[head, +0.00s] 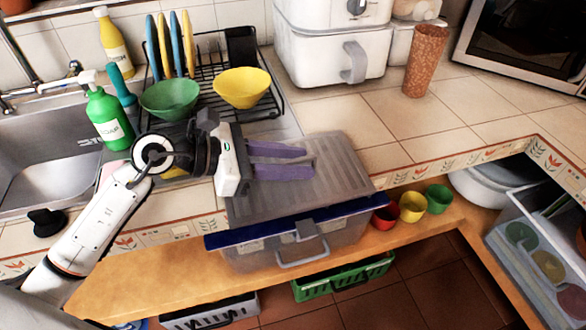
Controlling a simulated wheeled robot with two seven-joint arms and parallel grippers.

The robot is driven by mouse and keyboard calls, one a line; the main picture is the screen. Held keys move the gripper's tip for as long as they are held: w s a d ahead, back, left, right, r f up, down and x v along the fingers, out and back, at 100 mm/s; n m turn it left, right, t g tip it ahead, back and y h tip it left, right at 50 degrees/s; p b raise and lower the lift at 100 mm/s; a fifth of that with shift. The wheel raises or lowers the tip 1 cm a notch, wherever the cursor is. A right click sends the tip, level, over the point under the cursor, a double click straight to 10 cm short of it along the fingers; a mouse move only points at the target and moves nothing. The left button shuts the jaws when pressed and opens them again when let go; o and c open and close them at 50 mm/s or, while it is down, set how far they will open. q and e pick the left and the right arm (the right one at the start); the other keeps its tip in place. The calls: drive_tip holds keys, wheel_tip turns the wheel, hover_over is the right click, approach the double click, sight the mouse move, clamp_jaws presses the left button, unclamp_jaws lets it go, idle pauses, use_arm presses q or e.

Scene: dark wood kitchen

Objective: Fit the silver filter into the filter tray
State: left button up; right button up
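My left gripper (308,161) reaches in from the left, with two purple fingers pointing right. The fingers are apart with a narrow gap, and I see nothing clearly held between them. They are over a flat, ridged, grey translucent panel (345,180), which may be the silver filter or a lid; I cannot tell which. I cannot tell whether the fingers touch it. The panel lies at the counter edge, above and behind a clear box (345,235) with a blue rim and a front handle. I cannot clearly identify the filter tray. My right gripper is not in view.
A dish rack (262,117) with plates and bowls stands behind the gripper. A green soap bottle (108,120) is by the sink (45,165). A white air fryer (330,55) and a brown cup (425,60) stand farther back. The tiled counter at right is clear.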

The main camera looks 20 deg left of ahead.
use_arm(q)
drive_tip(key=shift+c, duration=0.5)
clamp_jaws()
drive_tip(key=shift+r, duration=0.1)
